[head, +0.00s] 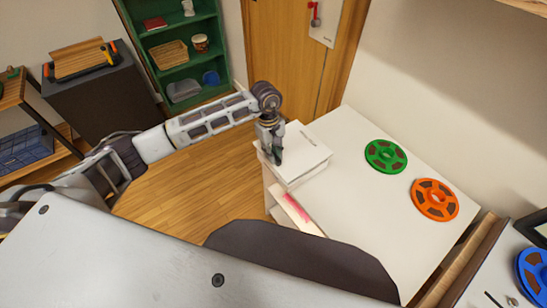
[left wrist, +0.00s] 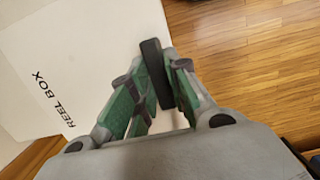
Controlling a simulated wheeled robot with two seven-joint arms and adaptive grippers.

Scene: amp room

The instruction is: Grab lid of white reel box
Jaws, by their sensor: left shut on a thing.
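The white reel box (head: 303,149) sits at the left end of the white table, its flat lid on top. In the left wrist view the lid (left wrist: 80,50) carries the words "REEL BOX". My left gripper (head: 276,157) is over the box's left edge, pointing down. In the left wrist view the left gripper (left wrist: 155,85) is shut on a dark upright tab at the lid's edge. Whether the lid is raised off the box I cannot tell. My right gripper is not in view.
A green reel (head: 386,156) and an orange reel (head: 435,200) lie on the white table (head: 365,225). A blue reel (head: 534,272) is at the far right. A green shelf (head: 181,73) and a wooden door (head: 285,50) stand behind. The wooden floor left of the table is clear.

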